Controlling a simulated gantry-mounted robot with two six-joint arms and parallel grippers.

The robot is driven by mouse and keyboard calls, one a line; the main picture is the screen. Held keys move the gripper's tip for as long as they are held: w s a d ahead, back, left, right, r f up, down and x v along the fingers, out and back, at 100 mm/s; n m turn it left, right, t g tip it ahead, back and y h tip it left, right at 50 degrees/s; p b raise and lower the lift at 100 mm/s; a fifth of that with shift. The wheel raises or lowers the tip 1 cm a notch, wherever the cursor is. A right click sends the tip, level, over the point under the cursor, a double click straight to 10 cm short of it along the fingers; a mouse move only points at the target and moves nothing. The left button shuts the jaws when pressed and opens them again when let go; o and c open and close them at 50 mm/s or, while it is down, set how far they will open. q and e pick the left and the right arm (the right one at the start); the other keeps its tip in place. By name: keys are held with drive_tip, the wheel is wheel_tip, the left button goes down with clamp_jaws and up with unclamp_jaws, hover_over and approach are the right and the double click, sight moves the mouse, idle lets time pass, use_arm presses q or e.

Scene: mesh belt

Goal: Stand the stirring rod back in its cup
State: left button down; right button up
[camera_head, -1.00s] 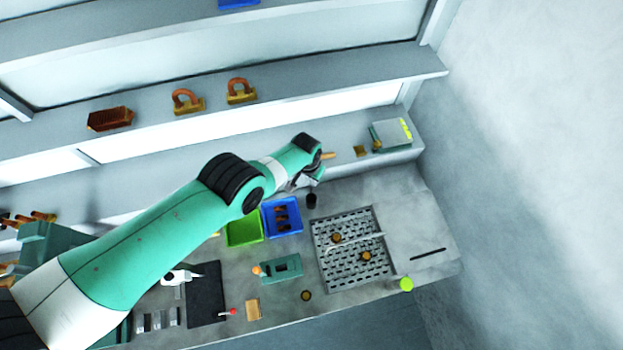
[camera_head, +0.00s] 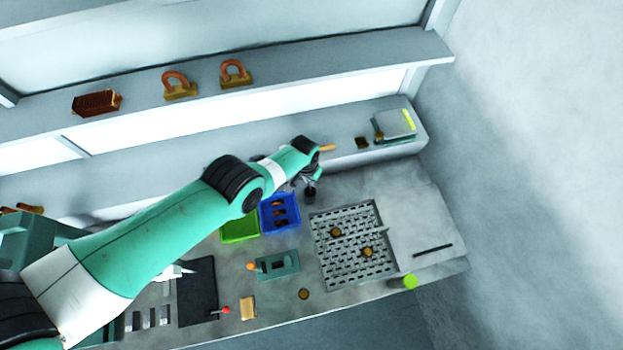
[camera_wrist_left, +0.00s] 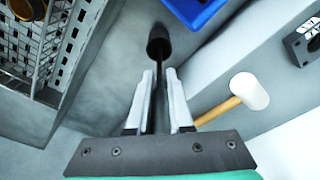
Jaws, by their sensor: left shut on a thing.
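My left gripper (camera_wrist_left: 160,90) is shut on a thin dark rod (camera_wrist_left: 157,112), which I take to be the stirring rod. In the left wrist view the rod runs between the fingers towards a small dark cylinder (camera_wrist_left: 160,44), which looks like the cup. The rod's far end meets the cylinder in the picture; I cannot tell whether it is inside it. In the head view the left gripper (camera_head: 309,183) and the dark cylinder (camera_head: 309,192) are above the blue bin's right side, in the picture. My right gripper is not in view.
The blue bin (camera_head: 265,226) and green bin (camera_head: 240,238) stand left of the cylinder. The mesh belt (camera_head: 325,268) carries small brown pieces. A mallet (camera_wrist_left: 250,92) lies near the fingers in the wrist view. The bench (camera_head: 415,205) right of the belt is mostly clear.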

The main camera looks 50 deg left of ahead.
use_arm(q)
drive_tip(key=shift+f+b, duration=1.2)
drive_tip(key=shift+f, duration=0.5)
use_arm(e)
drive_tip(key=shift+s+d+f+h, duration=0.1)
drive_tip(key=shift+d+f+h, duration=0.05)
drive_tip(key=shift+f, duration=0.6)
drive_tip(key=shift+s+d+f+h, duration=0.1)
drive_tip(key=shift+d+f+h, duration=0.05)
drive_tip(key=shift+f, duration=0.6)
use_arm(q)
drive_tip(key=c, duration=0.7)
unclamp_jaws()
drive_tip(key=shift+c, duration=0.2)
